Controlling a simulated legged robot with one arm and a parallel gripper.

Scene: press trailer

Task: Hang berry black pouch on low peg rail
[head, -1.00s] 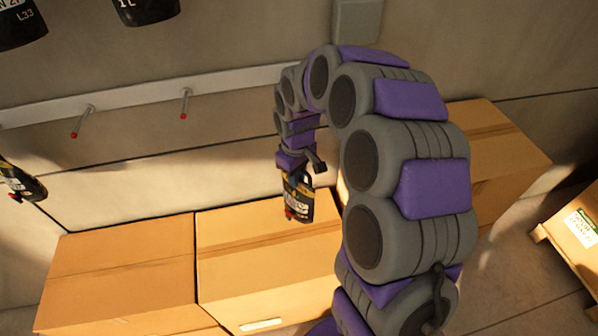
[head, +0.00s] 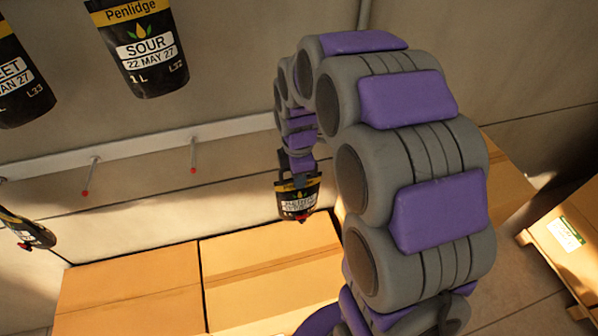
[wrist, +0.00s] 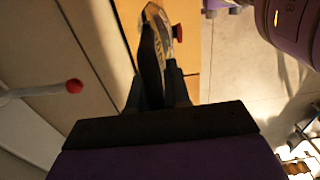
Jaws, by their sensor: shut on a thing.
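My gripper (head: 300,180) is shut on a black pouch (head: 298,200) with a yellow band and white label; its print is too small to read. The pouch hangs below the gripper, in front of the wall and above the boxes. In the wrist view the pouch (wrist: 152,60) shows edge-on between the fingers (wrist: 158,88), with a red cap on it. The low peg rail (head: 130,146) is a white strip on the wall to the left of my gripper. Two bare red-tipped pegs show, a right one (head: 194,155) and a left one (head: 92,176). A red-tipped peg (wrist: 50,89) shows left in the wrist view.
Black pouches hang higher up, one reading SOUR (head: 148,50) and another (head: 18,80) at the left edge. Another pouch (head: 28,230) hangs low at far left. Cardboard boxes (head: 130,285) stand below the rail. A crate with a label (head: 570,250) is at right.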

